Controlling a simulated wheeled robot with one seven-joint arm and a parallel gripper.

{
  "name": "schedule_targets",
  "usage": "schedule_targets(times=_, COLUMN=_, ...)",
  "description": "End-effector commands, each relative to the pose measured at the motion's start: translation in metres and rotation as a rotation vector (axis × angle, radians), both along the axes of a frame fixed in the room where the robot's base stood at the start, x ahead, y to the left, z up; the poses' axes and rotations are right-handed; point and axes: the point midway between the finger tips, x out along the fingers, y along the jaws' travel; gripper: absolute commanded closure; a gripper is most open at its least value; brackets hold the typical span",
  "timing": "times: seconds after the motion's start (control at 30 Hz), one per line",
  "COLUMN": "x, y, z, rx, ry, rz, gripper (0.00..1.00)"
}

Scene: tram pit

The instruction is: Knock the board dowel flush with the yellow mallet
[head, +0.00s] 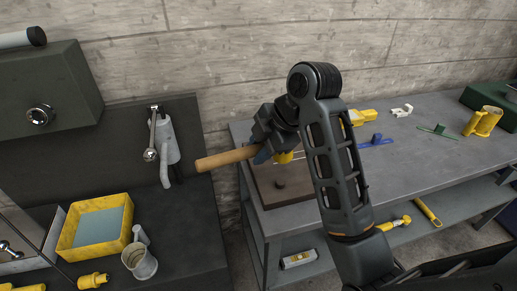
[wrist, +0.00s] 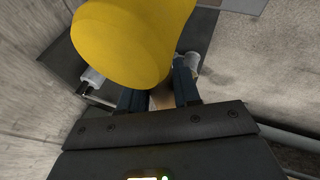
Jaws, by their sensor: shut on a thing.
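My gripper (head: 263,154) is shut on the wooden handle (head: 226,159) of the yellow mallet, above the left end of the workbench. The handle sticks out to the left. Part of the yellow mallet head (head: 284,157) shows beside my gripper, partly hidden by my arm. In the wrist view the yellow mallet head (wrist: 130,40) fills the upper middle, in front of my fingers (wrist: 160,98). The brown board (head: 298,190) lies on the bench below the mallet. A short dark round peg, seemingly the board dowel (head: 280,184), stands up from it. How far it sticks out is hard to tell.
The grey workbench (head: 415,150) holds a blue tool (head: 376,140), a green tool (head: 438,130) and a yellow holder (head: 484,121) to the right.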

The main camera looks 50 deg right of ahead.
Motion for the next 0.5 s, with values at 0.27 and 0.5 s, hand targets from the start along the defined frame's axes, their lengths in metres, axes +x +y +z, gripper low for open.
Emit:
schedule_targets(times=0.27, x=0.000, y=0.000, z=0.001, rx=0.000, ry=0.000, rz=0.001, gripper=1.00)
schedule_targets(times=0.5, x=0.000, y=0.000, z=-0.013, rx=0.000, ry=0.003, rz=0.001, gripper=1.00)
